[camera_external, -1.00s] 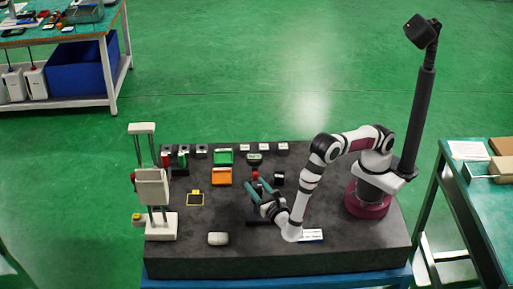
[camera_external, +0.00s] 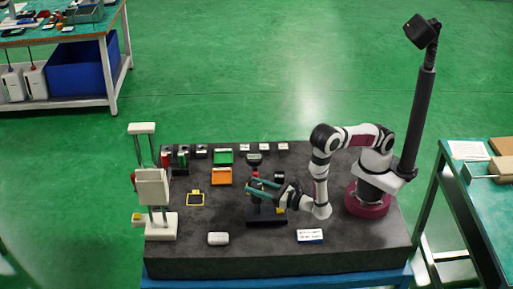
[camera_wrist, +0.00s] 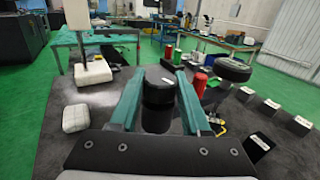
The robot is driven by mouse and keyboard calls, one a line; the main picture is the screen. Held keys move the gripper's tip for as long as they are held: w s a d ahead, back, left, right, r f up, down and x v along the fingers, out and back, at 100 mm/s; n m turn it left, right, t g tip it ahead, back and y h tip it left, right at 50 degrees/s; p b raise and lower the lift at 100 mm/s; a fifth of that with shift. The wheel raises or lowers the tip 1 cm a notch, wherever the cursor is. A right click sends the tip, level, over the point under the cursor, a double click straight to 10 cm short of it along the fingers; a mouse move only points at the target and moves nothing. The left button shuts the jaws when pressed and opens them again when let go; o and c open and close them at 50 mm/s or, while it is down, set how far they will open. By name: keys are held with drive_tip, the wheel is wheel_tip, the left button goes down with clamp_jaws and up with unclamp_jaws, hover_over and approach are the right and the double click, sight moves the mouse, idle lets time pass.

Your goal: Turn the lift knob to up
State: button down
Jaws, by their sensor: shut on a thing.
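A black round knob (camera_wrist: 158,100) with a small white mark on its top stands upright between my teal fingers in the wrist view. It looks like the lift knob, but I can read no label on it. My gripper (camera_external: 250,184) is shut on it, one finger along each side; the gripper also shows in the wrist view (camera_wrist: 159,82). In the external view the fingers point left above a black base (camera_external: 266,222), and the knob is small and partly hidden there. The white column machine (camera_external: 152,188) stands at the left of the dark bench; it also shows in the wrist view (camera_wrist: 92,72).
A white rounded block (camera_external: 218,239) lies at the bench front. A white labelled box (camera_external: 310,236) lies right of the black base. A red cylinder (camera_wrist: 199,83) and a black round part (camera_wrist: 232,69) stand beyond my right finger.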

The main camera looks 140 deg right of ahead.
drive_tip(key=shift+t, duration=0.3)
drive_tip(key=shift+c, duration=1.8)
unclamp_jaws()
drive_tip(key=v, duration=1.5)
drive_tip(key=shift+s+a, duration=0.15)
drive_tip(key=shift+a, duration=0.2)
drive_tip(key=shift+r, duration=0.1)
